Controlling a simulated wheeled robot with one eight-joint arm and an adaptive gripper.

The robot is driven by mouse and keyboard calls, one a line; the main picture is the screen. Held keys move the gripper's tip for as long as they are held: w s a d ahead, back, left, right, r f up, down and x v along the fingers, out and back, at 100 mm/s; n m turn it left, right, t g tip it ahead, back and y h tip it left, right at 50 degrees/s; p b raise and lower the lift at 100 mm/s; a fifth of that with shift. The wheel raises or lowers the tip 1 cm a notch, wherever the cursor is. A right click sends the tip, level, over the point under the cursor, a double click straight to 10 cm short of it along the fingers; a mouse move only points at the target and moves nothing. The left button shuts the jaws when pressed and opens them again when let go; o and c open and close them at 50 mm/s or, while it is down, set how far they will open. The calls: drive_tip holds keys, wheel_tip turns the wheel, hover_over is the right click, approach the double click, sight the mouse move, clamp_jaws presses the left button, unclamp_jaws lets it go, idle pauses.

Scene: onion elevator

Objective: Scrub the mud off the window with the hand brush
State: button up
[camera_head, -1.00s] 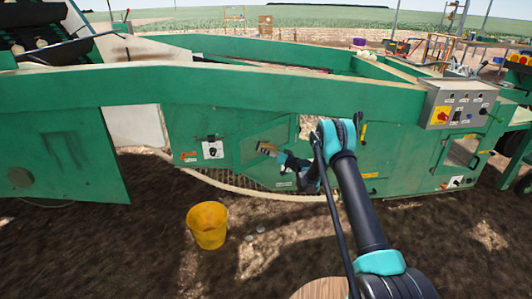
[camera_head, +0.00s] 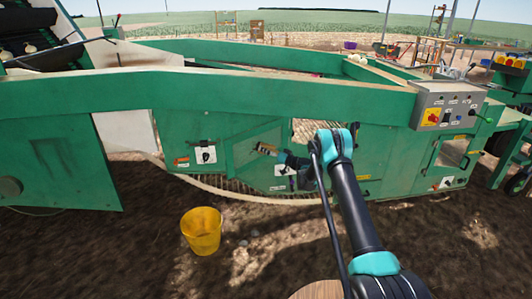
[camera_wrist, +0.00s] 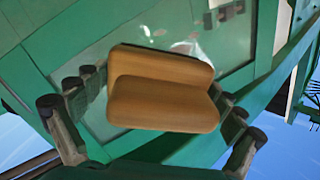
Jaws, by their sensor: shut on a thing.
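The hand brush (camera_wrist: 165,90) is a tan wooden block, seen from its back in the wrist view. My gripper (camera_wrist: 160,97) is shut on it, with a dark finger on each side. In the head view the brush (camera_head: 266,149) is small at the tip of my gripper (camera_head: 279,156), in front of the green machine side. The window (camera_wrist: 112,52) is a pale, greenish pane in a green frame, behind the brush. The brush hides part of it. Whitish streaks or reflections show above the brush; I cannot tell mud from glare. Bristle contact with the pane is hidden.
A yellow bucket (camera_head: 201,231) stands on bare soil left of my arm. A grey control box (camera_head: 445,104) juts from the machine on the right. A green beam (camera_head: 220,92) runs above my gripper. The soil in front of the machine is mostly clear.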

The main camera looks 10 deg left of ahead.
drive_tip(key=shift+w+d, duration=0.65)
drive_tip(key=shift+w, duration=0.35)
drive_tip(key=shift+o, duration=0.2)
drive_tip(key=shift+w+d, duration=1.2)
drive_tip(key=shift+w, duration=0.1)
drive_tip(key=shift+s+a, duration=0.55)
drive_tip(key=shift+s, duration=0.3)
drive_tip(key=shift+s+a, duration=0.55)
drive_tip(key=shift+s, duration=0.3)
drive_tip(key=s+a, duration=0.3)
drive_tip(key=s, duration=0.1)
drive_tip(key=s+a, duration=0.4)
drive_tip(key=shift+s+a, duration=0.2)
drive_tip(key=shift+a, duration=0.1)
drive_tip(key=shift+v, duration=3)
drive_tip(key=shift+v, duration=1.5)
